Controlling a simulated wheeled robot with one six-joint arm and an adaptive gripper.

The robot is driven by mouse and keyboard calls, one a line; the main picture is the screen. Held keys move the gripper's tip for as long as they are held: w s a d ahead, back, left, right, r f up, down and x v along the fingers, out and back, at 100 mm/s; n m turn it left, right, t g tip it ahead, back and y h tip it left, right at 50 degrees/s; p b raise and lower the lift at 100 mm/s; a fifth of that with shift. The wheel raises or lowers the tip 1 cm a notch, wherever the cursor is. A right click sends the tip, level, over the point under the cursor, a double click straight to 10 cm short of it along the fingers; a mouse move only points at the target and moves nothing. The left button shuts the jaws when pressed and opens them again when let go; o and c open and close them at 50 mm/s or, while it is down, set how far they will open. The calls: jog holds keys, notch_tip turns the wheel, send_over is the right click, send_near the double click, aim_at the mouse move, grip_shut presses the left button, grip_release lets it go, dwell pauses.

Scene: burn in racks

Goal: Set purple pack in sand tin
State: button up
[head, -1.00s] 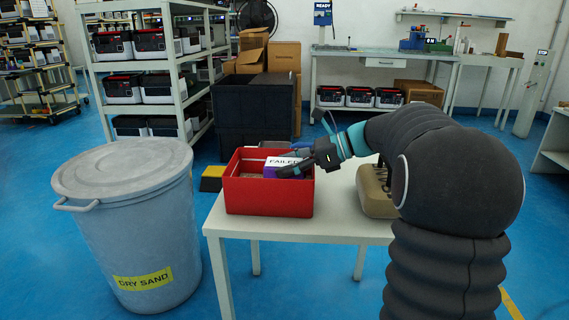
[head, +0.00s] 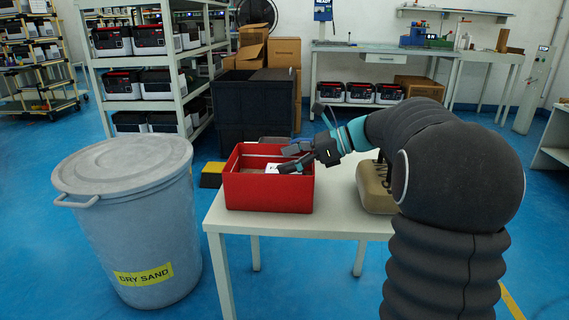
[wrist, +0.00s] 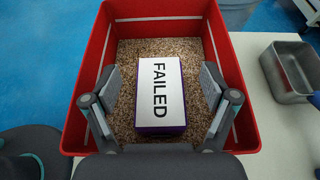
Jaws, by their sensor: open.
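The purple pack (wrist: 161,96) lies in the red sand tin (wrist: 88,60), on the grainy tan sand (wrist: 195,50). It has a white top label reading FAILED, and purple shows at its edges. In the head view only a bit of its white label (head: 272,168) shows above the wall of the tin (head: 266,193). My gripper (wrist: 161,92) is open, with one finger on each side of the pack and a visible gap at both. In the head view my gripper (head: 290,160) reaches down into the tin from the right.
The tin stands on a white table (head: 335,212). A tan bag-like object (head: 375,190) sits right of it, and a metal container (wrist: 293,72) shows in the wrist view. A grey DRY SAND bin (head: 130,220) stands left of the table. Black crates (head: 245,105) stand behind.

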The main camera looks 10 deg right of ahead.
jog(key=p+v, duration=0.2)
jog(key=v, duration=1)
jog(key=shift+r, duration=0.2)
jog(key=shift+s, duration=0.1)
dwell(0.8)
